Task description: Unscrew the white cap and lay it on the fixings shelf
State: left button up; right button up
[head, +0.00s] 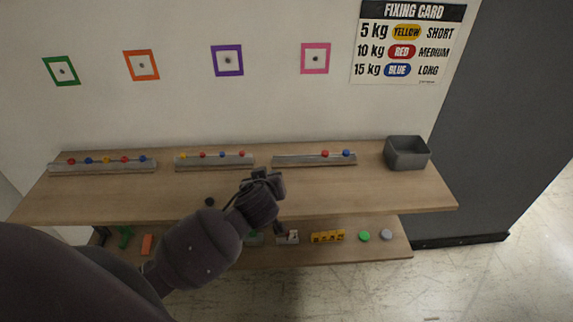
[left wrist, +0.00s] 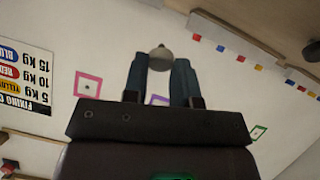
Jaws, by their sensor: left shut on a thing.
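My left gripper (head: 270,178) is over the front part of the upper wooden shelf (head: 330,192), between the middle and right rails in the picture. In the left wrist view its two dark fingers (left wrist: 161,75) are shut on a small pale, rounded piece, which looks like the white cap (left wrist: 160,58). In the head view the gripper hides this piece. I cannot tell whether it touches anything beyond the fingers. My right gripper is not in view.
Three rails (head: 103,167) with coloured pegs stand along the upper shelf's back, and a grey bin (head: 407,153) at its right. The lower shelf (head: 395,250) carries a yellow block (head: 328,237) and discs. Framed squares (head: 227,60) hang above.

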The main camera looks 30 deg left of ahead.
pick_arm(q)
jog(key=shift+s+a+f+g, duration=0.1)
jog(key=shift+s+f+g, duration=0.1)
jog(key=shift+s+g, duration=0.25)
jog(key=shift+a+m+y, duration=0.2)
jog(key=shift+m+y, duration=0.1)
jog(key=shift+m, duration=0.1)
jog(key=shift+w+a+f+g, duration=0.1)
jog(key=shift+a+f+g, duration=0.15)
jog(key=shift+a+g, duration=0.1)
jog(key=shift+d+f, duration=0.15)
jog(key=shift+f, duration=0.55)
notch_tip(320, 180, down, 2)
jog(key=shift+f+b, duration=0.55)
jog(key=shift+f, duration=0.7)
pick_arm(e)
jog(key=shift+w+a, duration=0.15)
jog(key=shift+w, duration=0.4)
